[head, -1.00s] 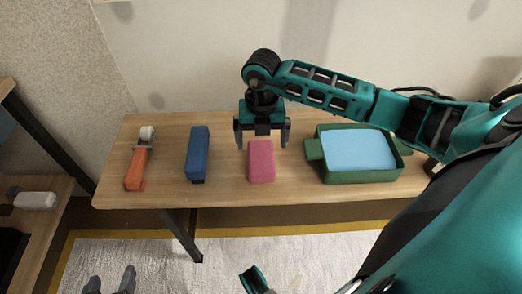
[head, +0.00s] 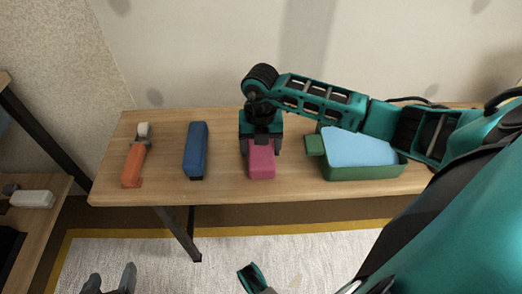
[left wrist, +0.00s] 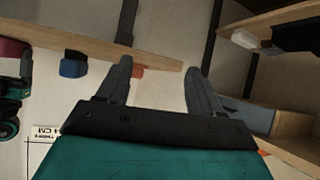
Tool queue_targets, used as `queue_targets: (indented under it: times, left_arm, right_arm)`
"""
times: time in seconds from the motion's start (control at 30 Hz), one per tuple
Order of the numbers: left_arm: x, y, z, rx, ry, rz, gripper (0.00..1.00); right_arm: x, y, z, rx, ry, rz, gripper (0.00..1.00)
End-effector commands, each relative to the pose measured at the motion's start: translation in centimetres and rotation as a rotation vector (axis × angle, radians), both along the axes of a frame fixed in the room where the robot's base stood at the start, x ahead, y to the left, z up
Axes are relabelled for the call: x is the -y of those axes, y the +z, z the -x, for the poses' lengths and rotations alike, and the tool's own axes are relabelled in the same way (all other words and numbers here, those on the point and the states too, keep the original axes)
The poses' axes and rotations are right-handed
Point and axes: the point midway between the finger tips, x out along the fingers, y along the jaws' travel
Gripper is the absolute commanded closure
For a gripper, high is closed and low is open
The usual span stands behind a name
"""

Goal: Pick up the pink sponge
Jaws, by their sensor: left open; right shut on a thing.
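The pink sponge (head: 262,166) lies on the wooden table in the head view, between the blue block and the green tray. My right gripper (head: 264,148) has come down over its far end and is shut on it, a finger on each side. The sponge still appears to rest on the tabletop. My left gripper (head: 111,281) is low at the bottom left, away from the table. In the left wrist view its fingers (left wrist: 160,80) are apart with nothing between them.
On the wooden table (head: 225,191) stand a blue block (head: 195,150), an orange-handled tool (head: 134,165) at the left and a green tray (head: 362,173) of light blue liquid at the right. A wall is close behind. A shelf with a white object (head: 33,199) is at far left.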

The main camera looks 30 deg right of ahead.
Motion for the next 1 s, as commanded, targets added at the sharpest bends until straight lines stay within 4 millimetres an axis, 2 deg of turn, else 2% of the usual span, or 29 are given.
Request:
queue_targets:
  times: [0.03, 0.2, 0.57, 0.77, 1.0]
  left_arm:
    - [0.0, 0.0, 0.0, 0.0, -0.001, -0.002, 0.34]
    - [-0.1, -0.1, 0.0, 0.0, -0.002, -0.003, 0.34]
    - [-0.1, 0.1, 0.0, 0.0, -0.001, -0.004, 0.34]
    - [-0.2, 0.9, 0.0, 0.002, 0.001, -0.006, 0.34]
    - [-0.7, 1.8, 0.2, 0.004, 0.006, -0.016, 0.34]
  right_arm:
    - [0.0, 0.0, 0.0, 0.0, 0.0, 0.0, 0.39]
    - [0.0, 0.0, 0.0, 0.0, 0.0, 0.0, 0.55]
    - [0.0, 0.7, 0.0, 0.001, -0.001, 0.001, 0.55]
    - [0.1, 3.5, -0.1, 0.004, 0.0, 0.001, 0.55]
    - [0.0, 9.7, -0.1, 0.005, 0.002, 0.001, 0.55]
